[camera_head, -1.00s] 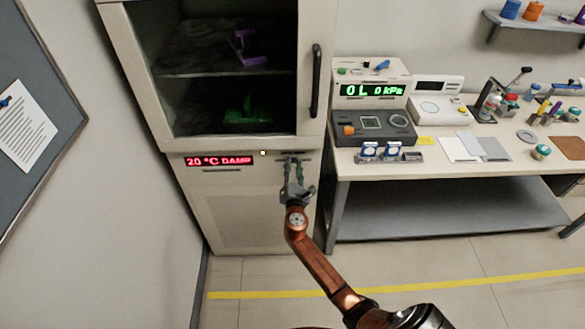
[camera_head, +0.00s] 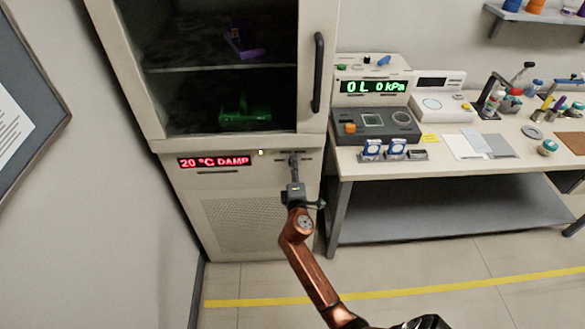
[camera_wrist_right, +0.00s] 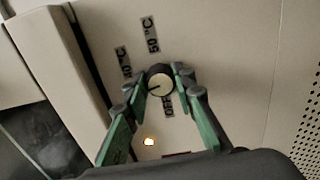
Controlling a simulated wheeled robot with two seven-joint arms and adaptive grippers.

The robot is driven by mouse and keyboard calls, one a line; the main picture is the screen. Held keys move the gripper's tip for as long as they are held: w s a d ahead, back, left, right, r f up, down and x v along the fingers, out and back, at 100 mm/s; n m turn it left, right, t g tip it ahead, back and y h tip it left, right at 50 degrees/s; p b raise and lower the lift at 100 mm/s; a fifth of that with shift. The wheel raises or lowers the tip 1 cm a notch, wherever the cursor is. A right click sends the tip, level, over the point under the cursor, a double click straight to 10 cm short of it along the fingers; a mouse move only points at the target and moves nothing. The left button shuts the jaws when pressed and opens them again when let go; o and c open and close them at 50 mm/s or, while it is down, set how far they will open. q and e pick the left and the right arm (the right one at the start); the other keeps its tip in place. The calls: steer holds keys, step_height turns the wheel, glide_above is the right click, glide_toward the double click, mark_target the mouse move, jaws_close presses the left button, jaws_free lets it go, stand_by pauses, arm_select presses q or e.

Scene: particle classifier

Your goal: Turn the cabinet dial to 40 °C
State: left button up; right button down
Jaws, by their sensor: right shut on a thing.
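The cabinet (camera_head: 312,140) stands upright with its red display (camera_head: 214,162) reading 20 °C DAMP. In the right wrist view the dial (camera_wrist_right: 160,79) is a small round knob with a pale face and a dark pointer line. Temperature labels, one reading 50 °C (camera_wrist_right: 150,34), surround it. My right gripper (camera_wrist_right: 157,82) is shut on the dial, one green-sided finger at each side. In the head view this gripper (camera_head: 293,164) reaches up to the panel right of the display and hides most of the dial. My left gripper is not in view.
A black cabinet handle (camera_head: 318,72) is above and right of my right gripper. A workbench (camera_head: 345,160) with instruments stands close on the right. A small amber light (camera_wrist_right: 149,141) is near the dial. The floor in front is open.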

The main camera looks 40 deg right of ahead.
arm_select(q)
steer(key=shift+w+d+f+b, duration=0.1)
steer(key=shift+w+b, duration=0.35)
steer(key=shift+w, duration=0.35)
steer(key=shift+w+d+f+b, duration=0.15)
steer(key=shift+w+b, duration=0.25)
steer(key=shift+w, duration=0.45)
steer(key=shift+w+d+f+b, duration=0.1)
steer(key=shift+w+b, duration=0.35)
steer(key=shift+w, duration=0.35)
arm_select(e)
steer(key=shift+f+m, duration=0.2)
steer(key=shift+m, duration=3.8)
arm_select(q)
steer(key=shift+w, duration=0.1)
arm_select(e)
steer(key=c, duration=1.6)
jaws_free()
steer(key=shift+r, duration=0.1)
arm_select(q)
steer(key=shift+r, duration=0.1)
